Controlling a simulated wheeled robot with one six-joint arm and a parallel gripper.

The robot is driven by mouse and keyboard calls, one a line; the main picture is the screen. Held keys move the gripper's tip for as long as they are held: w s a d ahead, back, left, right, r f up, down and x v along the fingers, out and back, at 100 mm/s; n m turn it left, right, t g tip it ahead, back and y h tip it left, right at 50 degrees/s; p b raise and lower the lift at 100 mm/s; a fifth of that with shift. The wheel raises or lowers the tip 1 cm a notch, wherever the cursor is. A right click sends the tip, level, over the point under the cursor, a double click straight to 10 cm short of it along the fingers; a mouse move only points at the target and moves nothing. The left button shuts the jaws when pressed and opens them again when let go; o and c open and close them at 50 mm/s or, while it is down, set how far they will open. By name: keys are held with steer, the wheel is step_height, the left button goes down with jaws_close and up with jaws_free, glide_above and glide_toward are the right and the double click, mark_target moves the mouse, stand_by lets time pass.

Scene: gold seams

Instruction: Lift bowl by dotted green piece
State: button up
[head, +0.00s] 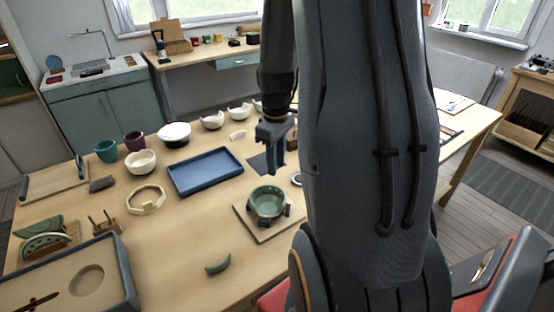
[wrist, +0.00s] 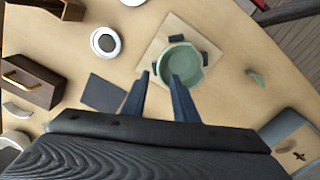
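A green bowl (head: 267,202) sits on a square wooden board (head: 250,222) near the middle of the table, with dark blocks around its side. It also shows in the wrist view (wrist: 181,63), just ahead of the fingertips. A loose curved green piece (head: 218,264) lies on the table in front of the board; it also shows in the wrist view (wrist: 257,77). I cannot make out dots on any piece. My gripper (head: 277,168) points down above and behind the bowl. Its two fingers (wrist: 160,78) are apart with nothing between them.
A blue tray (head: 205,172) lies left of the bowl. A cream ring (head: 146,200), a white bowl (head: 141,162) and several cups and bowls stand further left and back. A sand-filled tray (head: 60,285) is at front left. A dark mat (wrist: 102,93) lies near the gripper.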

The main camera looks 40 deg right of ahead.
mark_target(268, 204)
steer(key=shift+d+f+b, duration=0.1)
steer(key=shift+f+b, duration=2.3)
steer(key=shift+f, duration=0.35)
steer(key=shift+f+b, duration=0.6)
steer(key=shift+f, duration=1.15)
jaws_close()
